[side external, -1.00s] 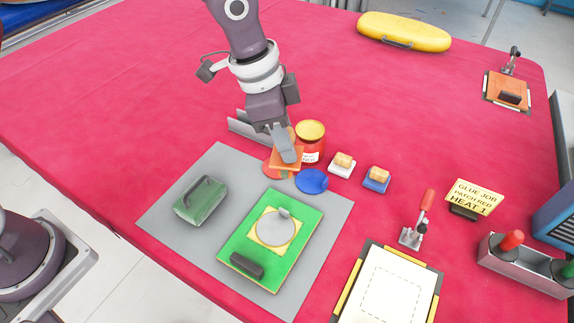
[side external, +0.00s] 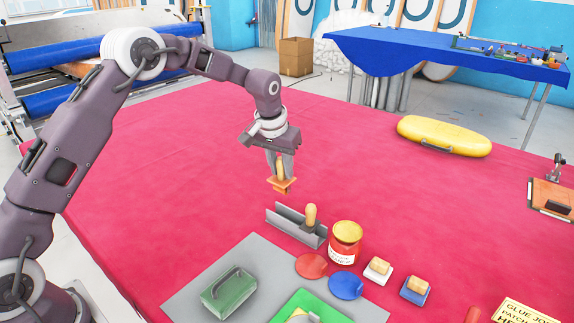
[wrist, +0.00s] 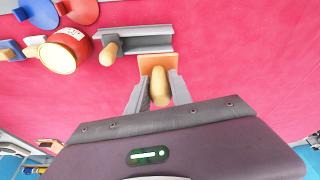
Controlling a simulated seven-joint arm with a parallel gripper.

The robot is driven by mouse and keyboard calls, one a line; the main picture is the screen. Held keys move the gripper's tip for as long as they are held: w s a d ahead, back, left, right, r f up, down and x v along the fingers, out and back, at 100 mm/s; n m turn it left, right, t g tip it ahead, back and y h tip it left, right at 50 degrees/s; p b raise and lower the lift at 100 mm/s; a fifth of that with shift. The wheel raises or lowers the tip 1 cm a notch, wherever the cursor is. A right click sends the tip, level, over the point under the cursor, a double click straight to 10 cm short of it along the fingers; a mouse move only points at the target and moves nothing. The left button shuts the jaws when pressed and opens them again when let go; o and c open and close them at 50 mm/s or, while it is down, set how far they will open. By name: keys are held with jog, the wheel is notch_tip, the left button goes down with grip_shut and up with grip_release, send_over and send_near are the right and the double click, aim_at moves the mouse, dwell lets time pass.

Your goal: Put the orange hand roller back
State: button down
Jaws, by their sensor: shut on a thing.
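The orange hand roller (side external: 282,185), an orange block with a tan wooden handle, hangs in my gripper (side external: 281,172) above the red table. In the wrist view its handle (wrist: 161,88) sits between the two fingers, with the orange block (wrist: 157,62) beyond them. My gripper is shut on the handle. A grey channel-shaped rack (side external: 288,224) stands on the table below and slightly right of the roller. Another wooden handle (side external: 311,215) stands up at the rack's right end; it also shows in the wrist view (wrist: 108,52).
A red jar with a yellow lid (side external: 345,242) stands close right of the rack. A red disc (side external: 311,266), a blue disc (side external: 346,286) and a green handled block (side external: 229,292) lie in front. A yellow case (side external: 444,135) lies far right. The table behind the rack is clear.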

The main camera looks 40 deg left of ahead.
aim_at(281, 179)
jog(key=shift+f, duration=4.55)
jog(key=shift+f, duration=0.55)
jog(key=c, duration=0.6)
grip_release()
jog(key=shift+r, duration=3)
